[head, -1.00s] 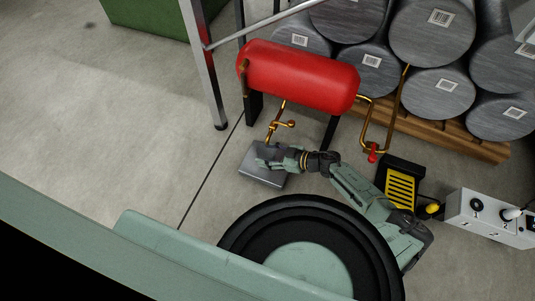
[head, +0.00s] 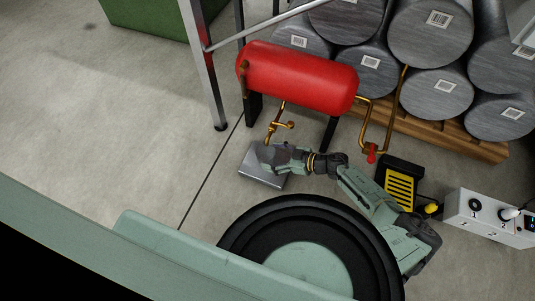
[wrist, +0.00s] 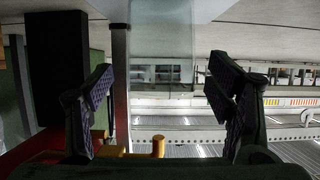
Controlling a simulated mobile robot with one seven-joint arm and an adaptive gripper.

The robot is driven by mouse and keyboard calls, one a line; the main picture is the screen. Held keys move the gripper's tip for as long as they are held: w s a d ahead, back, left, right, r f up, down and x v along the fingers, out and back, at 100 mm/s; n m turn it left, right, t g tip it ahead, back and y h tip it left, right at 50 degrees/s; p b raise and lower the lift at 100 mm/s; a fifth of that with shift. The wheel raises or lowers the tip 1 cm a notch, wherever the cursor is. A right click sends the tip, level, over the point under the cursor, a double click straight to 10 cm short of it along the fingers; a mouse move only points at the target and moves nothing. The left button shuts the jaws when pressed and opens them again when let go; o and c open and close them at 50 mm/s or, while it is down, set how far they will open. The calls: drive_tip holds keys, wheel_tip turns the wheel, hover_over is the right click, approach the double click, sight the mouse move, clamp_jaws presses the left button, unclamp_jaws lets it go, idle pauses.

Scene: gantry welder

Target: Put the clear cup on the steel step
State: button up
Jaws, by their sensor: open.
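The steel step (head: 262,178) is a grey metal block on the floor in front of the red tank. My gripper (head: 268,156) is over its top in the head view. In the wrist view, which looks upside down, my gripper (wrist: 163,95) is open, its dark fingers wide apart. The clear cup (wrist: 163,55) shows faintly as a see-through shape between and beyond the fingers, apart from both. Its base seems to meet the pale top of the step (wrist: 185,9) at the picture's upper edge. I cannot make out the cup in the head view.
The red tank (head: 300,78) on dark legs stands just behind the step, with a brass valve pipe (head: 277,124) close to my gripper. A black and yellow unit (head: 401,188) and a white box (head: 490,216) are at right. The floor at left is clear.

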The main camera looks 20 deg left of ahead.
drive_tip(key=p+v, duration=0.1)
drive_tip(key=v, duration=0.8)
drive_tip(key=shift+d, duration=0.15)
